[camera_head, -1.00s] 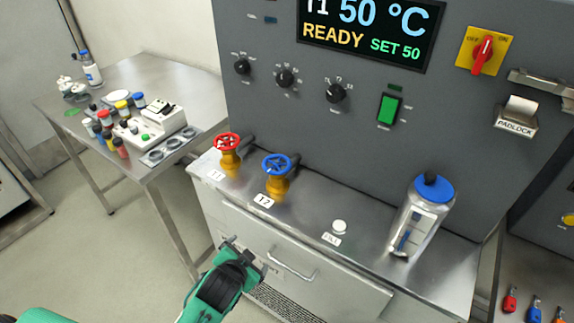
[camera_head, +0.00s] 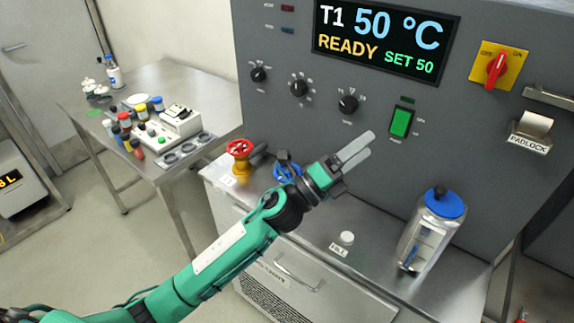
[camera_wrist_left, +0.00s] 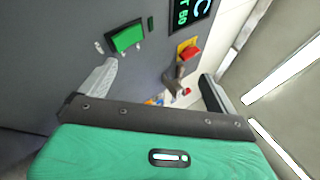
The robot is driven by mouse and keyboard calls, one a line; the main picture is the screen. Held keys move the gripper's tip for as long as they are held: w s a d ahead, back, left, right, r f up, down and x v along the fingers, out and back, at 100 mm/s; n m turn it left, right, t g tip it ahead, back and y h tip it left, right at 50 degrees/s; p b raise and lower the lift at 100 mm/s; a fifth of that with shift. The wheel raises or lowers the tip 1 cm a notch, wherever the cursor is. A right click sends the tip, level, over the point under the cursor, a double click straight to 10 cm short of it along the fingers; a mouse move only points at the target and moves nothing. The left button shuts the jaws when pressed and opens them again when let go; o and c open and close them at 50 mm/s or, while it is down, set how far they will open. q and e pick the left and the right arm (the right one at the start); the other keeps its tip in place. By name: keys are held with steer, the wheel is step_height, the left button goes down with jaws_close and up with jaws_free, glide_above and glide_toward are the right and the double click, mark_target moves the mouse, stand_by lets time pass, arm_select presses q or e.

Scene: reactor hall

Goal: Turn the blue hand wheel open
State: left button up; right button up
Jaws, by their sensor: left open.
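The blue hand wheel (camera_head: 281,174) sits on the steel ledge beside the red one. My left wrist covers much of it in the head view, and its valve body is hidden. My left gripper (camera_head: 365,146) is open and empty, up and to the right of the blue wheel, with its fingers pointing right in front of the grey panel. In the left wrist view the open fingers (camera_wrist_left: 158,72) have nothing between them; the panel is beyond and the blue wheel is not seen. My right gripper is not in view.
A red hand wheel (camera_head: 240,148) stands left of the blue one. A blue-capped flask (camera_head: 432,230) stands on the ledge at the right. A green switch (camera_head: 401,122) and a red rotary switch (camera_head: 496,68) are on the panel. A side table (camera_head: 165,80) with jars stands at the left.

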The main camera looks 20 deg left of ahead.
arm_select(q)
steer(key=s+d+m+g+h, duration=0.2)
steer(key=d+m+g, duration=0.5)
steer(key=m+g, duration=0.75)
steer(key=m+g+y, duration=0.1)
steer(key=m+y, duration=1.1)
steer(key=y, duration=0.8)
glide_above(287, 169)
step_height(287, 169, down, 2)
step_height(287, 169, down, 14)
steer(key=p, duration=0.4)
steer(key=shift+s+r, duration=0.1)
steer(key=shift+r, duration=0.15)
steer(key=c, duration=1)
